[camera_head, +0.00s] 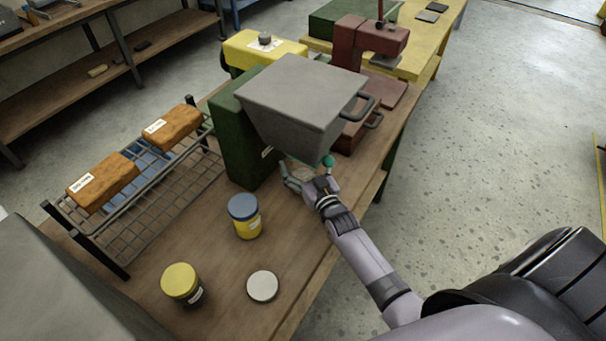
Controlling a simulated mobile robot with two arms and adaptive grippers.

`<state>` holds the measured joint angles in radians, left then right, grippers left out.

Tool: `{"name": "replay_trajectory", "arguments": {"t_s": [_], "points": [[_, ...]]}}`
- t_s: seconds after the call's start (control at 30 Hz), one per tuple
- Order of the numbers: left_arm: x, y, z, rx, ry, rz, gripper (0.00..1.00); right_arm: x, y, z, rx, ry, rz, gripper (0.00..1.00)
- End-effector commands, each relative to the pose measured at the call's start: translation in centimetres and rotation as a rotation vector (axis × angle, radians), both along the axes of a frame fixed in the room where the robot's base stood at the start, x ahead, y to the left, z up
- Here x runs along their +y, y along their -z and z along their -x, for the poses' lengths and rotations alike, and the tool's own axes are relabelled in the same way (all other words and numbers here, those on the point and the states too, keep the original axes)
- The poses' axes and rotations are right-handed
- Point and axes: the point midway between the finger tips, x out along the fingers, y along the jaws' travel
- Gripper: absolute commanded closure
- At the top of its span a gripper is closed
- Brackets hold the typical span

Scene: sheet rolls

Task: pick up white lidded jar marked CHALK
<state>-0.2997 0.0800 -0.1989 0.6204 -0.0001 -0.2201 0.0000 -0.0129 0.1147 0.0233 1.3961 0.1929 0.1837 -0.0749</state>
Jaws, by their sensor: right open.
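A round white-lidded jar (263,286) stands near the front edge of the wooden bench, seen almost from above. I cannot read any CHALK marking on it. My right gripper (297,180) is open beneath the grey hopper at the bench's right side, well behind the white jar and apart from it. The hopper partly hides its fingers, and a pale surface shows between or behind them; I cannot tell what it is. My left gripper is not in view.
A grey-lidded yellow jar (244,218) and a yellow-lidded jar (181,284) stand near the white one. The grey hopper (300,95) on a green machine (240,140) overhangs the bench. A wire rack (150,205) with brown blocks is at left.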

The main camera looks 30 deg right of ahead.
Motion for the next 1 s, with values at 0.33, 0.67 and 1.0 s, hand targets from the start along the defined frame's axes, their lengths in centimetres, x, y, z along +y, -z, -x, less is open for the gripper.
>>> {"name": "replay_trajectory", "arguments": {"t_s": [0.33, 0.67, 1.0], "points": [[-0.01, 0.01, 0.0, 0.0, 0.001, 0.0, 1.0, 0.0, -0.01, 0.03, 0.0, 0.0, 0.0, 0.33], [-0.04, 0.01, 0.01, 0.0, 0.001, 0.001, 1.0, 0.0, -0.02, 0.04, -0.001, 0.0, 0.0, 0.55], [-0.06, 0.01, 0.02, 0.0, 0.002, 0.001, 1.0, 0.0, -0.03, 0.04, -0.001, 0.0, 0.0, 0.77]]}}
